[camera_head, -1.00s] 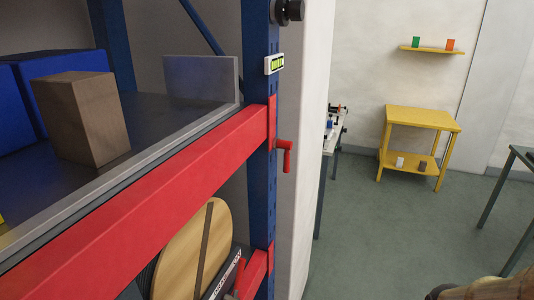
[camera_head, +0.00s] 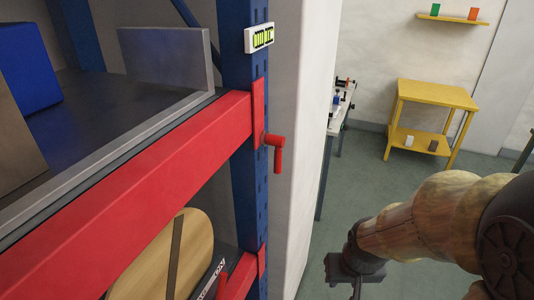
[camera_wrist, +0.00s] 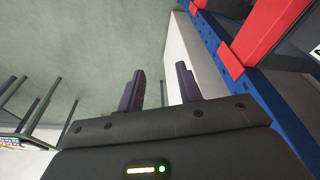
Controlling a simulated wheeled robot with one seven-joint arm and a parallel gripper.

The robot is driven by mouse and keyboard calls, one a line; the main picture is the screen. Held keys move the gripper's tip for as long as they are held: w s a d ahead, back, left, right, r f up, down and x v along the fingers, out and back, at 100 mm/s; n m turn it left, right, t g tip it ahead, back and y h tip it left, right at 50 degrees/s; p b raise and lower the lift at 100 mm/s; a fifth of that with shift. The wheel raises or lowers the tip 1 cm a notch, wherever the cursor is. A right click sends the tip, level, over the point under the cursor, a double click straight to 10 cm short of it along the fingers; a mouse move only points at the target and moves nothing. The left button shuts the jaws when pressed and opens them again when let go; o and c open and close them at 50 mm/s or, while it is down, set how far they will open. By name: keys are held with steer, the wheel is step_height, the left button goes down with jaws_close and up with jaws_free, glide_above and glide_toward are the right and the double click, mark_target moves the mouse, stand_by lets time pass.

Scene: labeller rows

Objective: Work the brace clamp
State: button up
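A red lever (camera_head: 277,150), which looks like the brace clamp, hangs down from the end of the red beam on the blue rack upright. My gripper (camera_head: 356,288) is low and to the right of the lever in the head view, apart from it, with its fingertips cut off by the bottom edge. In the wrist view my gripper (camera_wrist: 160,85) has its two dark fingers spread with nothing between them. The blue upright (camera_wrist: 232,62) and red beam parts show right of the fingers there; I cannot make out the lever in that view.
The red beam (camera_head: 130,170) carries a shelf with a blue box (camera_head: 22,65) and a brown block. A wooden disc (camera_head: 165,260) is below. A pale wall edge (camera_head: 300,130) stands beside the upright. A yellow table (camera_head: 435,95) is farther back, with open floor before it.

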steer(key=w+a+r+m+g+y, duration=0.35)
steer(key=w+r+m+y, duration=0.4)
steer(key=m, duration=0.75)
steer(key=w+d+r+m+t+y, duration=0.3)
steer(key=w+d+r+m+y, duration=0.1)
steer(key=w+r+y, duration=0.4)
step_height(320, 180, up, 3)
steer(key=shift+w+d+r+m+t+y, duration=0.2)
steer(key=shift+d+m+t+y, duration=0.3)
steer(key=shift+y, duration=0.65)
